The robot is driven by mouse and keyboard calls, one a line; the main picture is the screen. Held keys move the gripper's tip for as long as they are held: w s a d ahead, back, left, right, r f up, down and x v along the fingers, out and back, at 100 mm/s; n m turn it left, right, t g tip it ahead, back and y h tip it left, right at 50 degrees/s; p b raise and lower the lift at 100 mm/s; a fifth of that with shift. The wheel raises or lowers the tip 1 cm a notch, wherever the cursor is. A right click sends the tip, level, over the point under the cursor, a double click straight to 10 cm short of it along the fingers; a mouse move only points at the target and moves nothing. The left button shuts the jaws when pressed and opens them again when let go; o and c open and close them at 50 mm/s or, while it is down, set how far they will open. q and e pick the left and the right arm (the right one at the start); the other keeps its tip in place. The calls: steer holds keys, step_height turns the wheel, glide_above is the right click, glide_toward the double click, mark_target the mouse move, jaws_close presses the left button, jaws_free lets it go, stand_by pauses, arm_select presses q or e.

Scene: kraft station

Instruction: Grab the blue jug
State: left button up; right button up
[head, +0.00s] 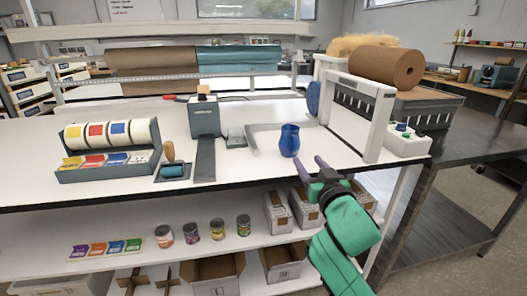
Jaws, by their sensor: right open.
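The blue jug (289,141) stands upright on the white tabletop, right of the middle, close to a grey angled bar. My right gripper (309,166) is at the table's front edge, just right of and nearer than the jug. Its two purple-grey fingers are spread apart with nothing between them. The fingers point toward the back and appear apart from the jug, though the exact gap is hard to judge. My left gripper is not in view.
A white paper dispenser (345,112) with a brown roll stands right of the jug. A grey dispenser (205,117) and a tape rack (110,148) stand left. The tabletop (245,165) left of the jug is clear. A lower shelf (215,258) holds cans and boxes.

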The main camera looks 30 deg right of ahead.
steer(key=p, duration=0.1)
glide_toward(297, 142)
steer(key=x, duration=0.3)
steer(key=p+x, duration=0.1)
steer(key=x, duration=0.7)
steer(key=shift+p, duration=0.35)
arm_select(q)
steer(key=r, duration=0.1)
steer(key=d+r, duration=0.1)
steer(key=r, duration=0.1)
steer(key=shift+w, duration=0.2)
arm_select(e)
steer(key=shift+a, duration=0.1)
jaws_close()
